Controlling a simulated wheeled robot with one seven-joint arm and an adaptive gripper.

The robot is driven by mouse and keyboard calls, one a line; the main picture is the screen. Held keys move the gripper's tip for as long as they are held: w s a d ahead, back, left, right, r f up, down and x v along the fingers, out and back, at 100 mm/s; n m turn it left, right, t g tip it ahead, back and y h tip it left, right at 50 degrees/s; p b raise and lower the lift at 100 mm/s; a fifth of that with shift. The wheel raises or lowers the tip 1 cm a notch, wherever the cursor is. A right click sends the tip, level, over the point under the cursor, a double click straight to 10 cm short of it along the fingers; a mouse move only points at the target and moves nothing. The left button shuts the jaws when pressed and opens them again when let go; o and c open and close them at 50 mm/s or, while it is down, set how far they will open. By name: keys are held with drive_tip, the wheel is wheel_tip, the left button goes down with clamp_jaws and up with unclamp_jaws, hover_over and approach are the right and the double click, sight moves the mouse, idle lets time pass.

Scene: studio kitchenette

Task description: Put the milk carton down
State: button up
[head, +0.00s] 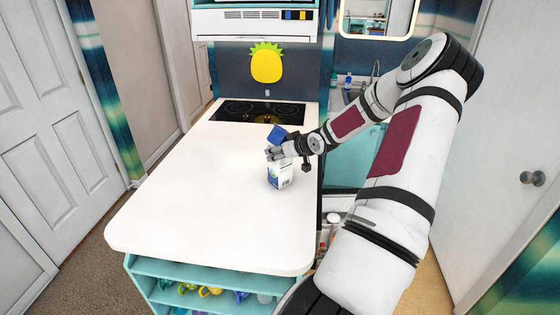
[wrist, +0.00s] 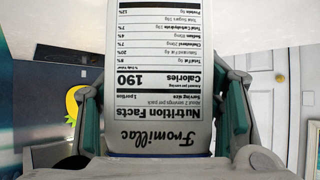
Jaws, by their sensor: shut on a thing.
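The milk carton (head: 279,176) is a small white box with blue print, at the right edge of the white counter (head: 205,190) in the head view. It looks upright there. In the wrist view the carton (wrist: 160,80) fills the middle, its nutrition label upside down in the picture. My gripper (head: 276,153) is shut on the carton near its top. In the wrist view its fingers (wrist: 165,115) press the carton from both sides. I cannot tell whether the carton's base touches the counter.
A black cooktop (head: 258,112) lies at the counter's far end, and a sink (head: 352,95) is beyond to the right. The counter's left and front parts are clear. Shelves under the front edge hold several colored items (head: 210,291).

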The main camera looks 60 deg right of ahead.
drive_tip(key=shift+w+r, duration=0.1)
clamp_jaws()
